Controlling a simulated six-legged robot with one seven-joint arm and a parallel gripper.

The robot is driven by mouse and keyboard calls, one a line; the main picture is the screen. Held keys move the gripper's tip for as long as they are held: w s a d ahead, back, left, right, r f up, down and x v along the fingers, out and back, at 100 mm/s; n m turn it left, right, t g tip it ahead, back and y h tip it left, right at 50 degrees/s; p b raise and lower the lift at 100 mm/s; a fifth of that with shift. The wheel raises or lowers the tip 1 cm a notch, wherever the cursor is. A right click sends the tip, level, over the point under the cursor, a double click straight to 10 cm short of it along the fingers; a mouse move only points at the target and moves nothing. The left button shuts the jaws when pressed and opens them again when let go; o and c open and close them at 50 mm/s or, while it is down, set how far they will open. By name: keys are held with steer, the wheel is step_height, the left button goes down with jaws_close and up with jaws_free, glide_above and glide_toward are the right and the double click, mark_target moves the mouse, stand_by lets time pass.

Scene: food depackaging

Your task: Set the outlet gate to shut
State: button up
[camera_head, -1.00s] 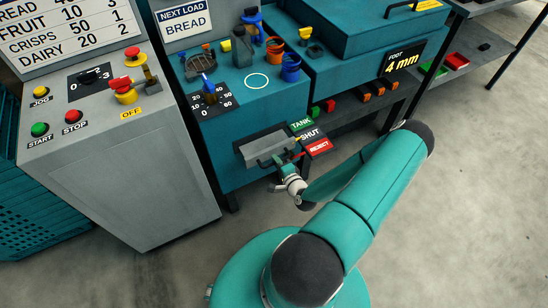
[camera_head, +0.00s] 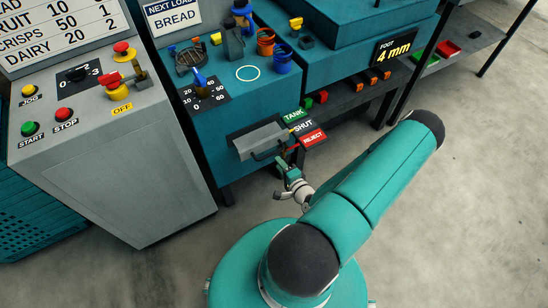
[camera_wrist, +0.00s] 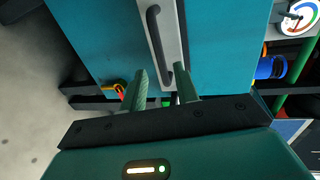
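The outlet gate (camera_head: 262,138) is a grey panel with a black bar handle on the front of the teal machine. Its labels stand to its right: green TANK (camera_head: 294,114), black SHUT (camera_head: 303,126) and red REJECT (camera_head: 313,138). A small red pointer shows by the REJECT label, but its exact setting is hard to tell. My gripper (camera_head: 282,165) is just below the gate's right end. In the wrist view, my gripper (camera_wrist: 161,72) is open, with the end of the black handle (camera_wrist: 156,40) between or just beyond the green fingertips. Contact cannot be told.
A grey control console (camera_head: 120,165) with buttons stands left of the machine. A dial (camera_head: 205,92) and several coloured parts are on the machine top. A low shelf (camera_head: 350,98) with orange blocks is at right. The floor at right is clear.

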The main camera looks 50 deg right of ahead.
steer(key=v, duration=0.6)
steer(key=shift+r, duration=0.1)
stand_by(0.4)
